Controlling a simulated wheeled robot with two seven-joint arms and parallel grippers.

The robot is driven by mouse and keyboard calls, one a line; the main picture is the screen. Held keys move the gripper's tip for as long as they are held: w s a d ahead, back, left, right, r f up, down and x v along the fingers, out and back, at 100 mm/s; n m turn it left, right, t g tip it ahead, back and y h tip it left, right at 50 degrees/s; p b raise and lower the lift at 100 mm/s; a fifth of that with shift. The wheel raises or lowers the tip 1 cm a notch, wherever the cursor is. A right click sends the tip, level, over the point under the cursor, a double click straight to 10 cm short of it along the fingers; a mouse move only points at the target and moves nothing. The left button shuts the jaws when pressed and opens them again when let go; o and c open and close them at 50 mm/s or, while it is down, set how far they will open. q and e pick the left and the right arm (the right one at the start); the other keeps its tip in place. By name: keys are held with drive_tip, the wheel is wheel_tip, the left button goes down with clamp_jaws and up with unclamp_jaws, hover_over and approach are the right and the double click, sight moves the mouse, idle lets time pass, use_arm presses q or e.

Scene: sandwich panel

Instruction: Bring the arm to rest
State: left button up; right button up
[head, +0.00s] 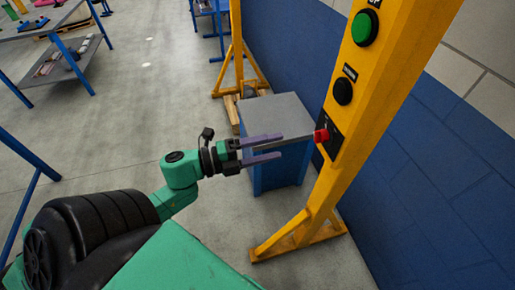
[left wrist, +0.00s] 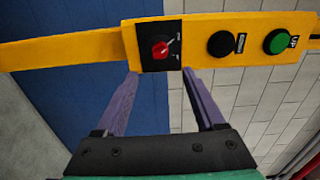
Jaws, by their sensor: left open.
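My left gripper (head: 281,147) is open and empty, with its two purple fingers pointing right toward the yellow post (head: 385,75). In the head view the fingertips are a little left of the red rotary switch (head: 321,135). In the left wrist view the red switch (left wrist: 160,48) sits on its black plate beyond the open fingers (left wrist: 158,85), apart from them as far as I can tell. Its white pointer mark slants toward the upper right there. My right gripper is not in view.
A green button (head: 365,27) and a black button (head: 342,91) sit higher on the post. A grey-topped blue cabinet (head: 275,115) stands behind the gripper. A blue-legged table (head: 40,22) is at the upper left. Open floor (head: 120,110) lies left of the gripper.

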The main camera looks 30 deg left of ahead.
use_arm(q)
drive_tip(key=v, duration=0.3)
idle(0.4)
